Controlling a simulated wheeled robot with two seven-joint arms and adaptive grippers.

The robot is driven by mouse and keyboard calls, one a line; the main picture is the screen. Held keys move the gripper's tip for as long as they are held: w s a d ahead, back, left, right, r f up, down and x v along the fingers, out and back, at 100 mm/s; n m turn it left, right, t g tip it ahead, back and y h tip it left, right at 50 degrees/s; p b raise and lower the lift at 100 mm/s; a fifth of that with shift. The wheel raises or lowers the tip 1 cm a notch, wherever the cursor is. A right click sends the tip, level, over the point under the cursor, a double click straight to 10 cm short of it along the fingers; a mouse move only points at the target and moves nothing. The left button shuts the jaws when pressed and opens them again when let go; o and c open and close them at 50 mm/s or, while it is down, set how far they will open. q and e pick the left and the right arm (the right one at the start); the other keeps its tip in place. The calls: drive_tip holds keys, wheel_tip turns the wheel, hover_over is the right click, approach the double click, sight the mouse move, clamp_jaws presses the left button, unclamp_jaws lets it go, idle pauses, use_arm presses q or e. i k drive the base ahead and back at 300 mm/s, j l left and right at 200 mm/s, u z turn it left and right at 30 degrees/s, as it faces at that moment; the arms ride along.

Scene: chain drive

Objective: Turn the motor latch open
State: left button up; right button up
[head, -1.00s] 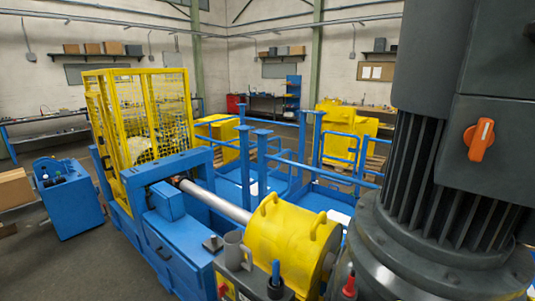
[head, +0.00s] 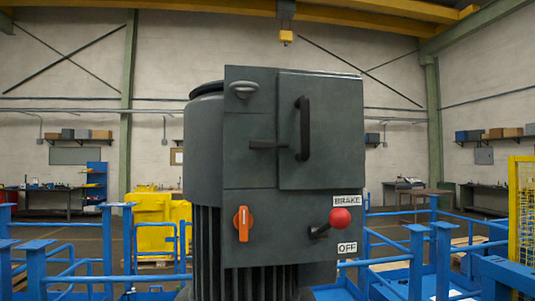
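The dark grey motor (head: 205,150) stands upright in the middle of the head view, with its box front facing me. A black horizontal lever (head: 264,145) lies across the door's left edge and looks like the latch. Neither of my grippers is in view.
A red-balled lever (head: 340,216) sticks out at the lower right, between the labels BRAKE (head: 347,200) and OFF (head: 347,247). A grey knob (head: 243,89) sits at the upper left. Blue railings (head: 415,255) flank the motor. A yellow hoist block (head: 286,37) hangs above, well behind.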

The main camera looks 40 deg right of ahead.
sight(262, 145)
drive_tip(key=z, duration=1.35)
